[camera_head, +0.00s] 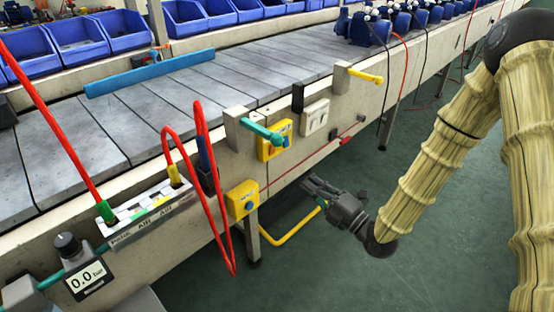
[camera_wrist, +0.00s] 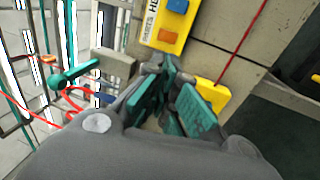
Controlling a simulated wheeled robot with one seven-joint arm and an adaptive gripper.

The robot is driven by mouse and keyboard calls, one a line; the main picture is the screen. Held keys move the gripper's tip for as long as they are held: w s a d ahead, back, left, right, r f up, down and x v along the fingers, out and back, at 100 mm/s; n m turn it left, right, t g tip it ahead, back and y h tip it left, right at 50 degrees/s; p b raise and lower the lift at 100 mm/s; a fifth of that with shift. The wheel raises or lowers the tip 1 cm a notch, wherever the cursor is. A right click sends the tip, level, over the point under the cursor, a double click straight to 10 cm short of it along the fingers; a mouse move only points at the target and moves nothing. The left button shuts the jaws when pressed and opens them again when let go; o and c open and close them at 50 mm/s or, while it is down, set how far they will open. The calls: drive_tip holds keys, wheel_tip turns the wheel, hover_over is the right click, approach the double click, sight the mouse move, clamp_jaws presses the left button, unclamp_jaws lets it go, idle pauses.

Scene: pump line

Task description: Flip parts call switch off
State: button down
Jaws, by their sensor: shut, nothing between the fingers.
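A yellow panel (camera_wrist: 168,24) with a blue and an orange button is at the top of the wrist view, cut off by the edge. Its partly readable label seems to say PARTS. In the head view a yellow box (camera_head: 275,144) sits on the conveyor's side, partly behind a teal lever (camera_head: 262,132); it may be the same panel. My gripper (camera_head: 314,185) is shut and empty, in the air in front of the conveyor's side, lower and to the right of that box.
A second yellow box (camera_head: 242,199) with a blue button is lower left on the conveyor side. A white switch plate (camera_head: 314,117) and a yellow lever (camera_head: 365,75) are up right. A red cord runs along the side, and red hoses (camera_head: 203,130) loop out at left.

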sight(267, 148)
drive_tip(key=b+x, duration=0.2)
drive_tip(key=x, duration=1.1)
drive_tip(key=shift+w+a+r, duration=0.15)
drive_tip(key=shift+w+a, duration=0.2)
drive_tip(key=shift+w, duration=0.05)
drive_tip(key=shift+r, duration=0.15)
drive_tip(key=shift+w+a+r+p, duration=0.15)
drive_tip(key=shift+a+r+p, duration=0.15)
drive_tip(key=shift+p, duration=0.4)
drive_tip(key=shift+d+f, duration=0.1)
drive_tip(key=shift+f, duration=0.15)
